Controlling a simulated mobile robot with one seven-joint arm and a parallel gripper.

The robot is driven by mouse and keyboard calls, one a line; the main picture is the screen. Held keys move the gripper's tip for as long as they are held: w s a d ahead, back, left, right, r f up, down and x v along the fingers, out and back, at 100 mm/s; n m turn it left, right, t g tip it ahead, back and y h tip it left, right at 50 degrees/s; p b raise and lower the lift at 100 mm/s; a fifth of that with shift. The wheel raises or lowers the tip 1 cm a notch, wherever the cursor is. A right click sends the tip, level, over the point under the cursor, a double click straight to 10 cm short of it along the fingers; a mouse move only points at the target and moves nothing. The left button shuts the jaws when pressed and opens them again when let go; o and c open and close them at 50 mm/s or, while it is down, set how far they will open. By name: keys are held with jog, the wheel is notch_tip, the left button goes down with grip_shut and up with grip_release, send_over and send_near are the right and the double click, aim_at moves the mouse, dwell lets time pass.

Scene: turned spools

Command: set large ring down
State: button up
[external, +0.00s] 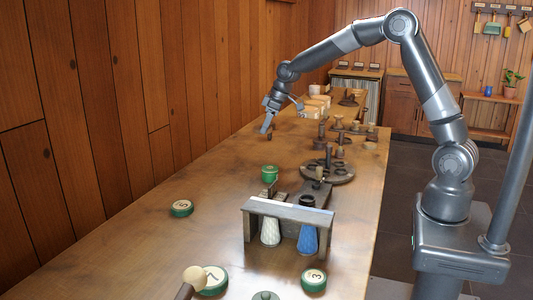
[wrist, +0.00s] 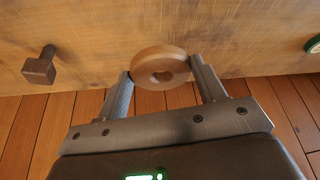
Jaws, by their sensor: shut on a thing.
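The large ring, a light brown wooden disc with a central hole (wrist: 160,56), is between the two fingers of my gripper (wrist: 161,70) in the wrist view. The fingers are shut on its opposite sides. The table top (wrist: 230,30) lies beyond the ring; I cannot tell whether the ring touches it. In the external view my gripper (external: 267,124) points down over the far left part of the table, near the plank wall. The ring is too small to make out there.
A dark square-headed peg (wrist: 39,70) is on the table left of the ring in the wrist view. A green disc (wrist: 314,44) shows at the right edge.

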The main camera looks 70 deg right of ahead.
jog(key=s+d+m, duration=0.1)
jog(key=d, duration=0.5)
send_over(247, 160)
jog(key=s, duration=0.2)
jog(key=shift+h, duration=0.3)
jog(key=f, duration=0.6)
jog(key=shift+w+d+f, duration=0.2)
jog(key=shift+d+f, duration=0.05)
jog(key=shift+f, duration=0.15)
jog(key=shift+a+f, duration=0.1)
jog(key=shift+f, duration=1.95)
jog(key=shift+f, duration=0.15)
jog(key=o, duration=1)
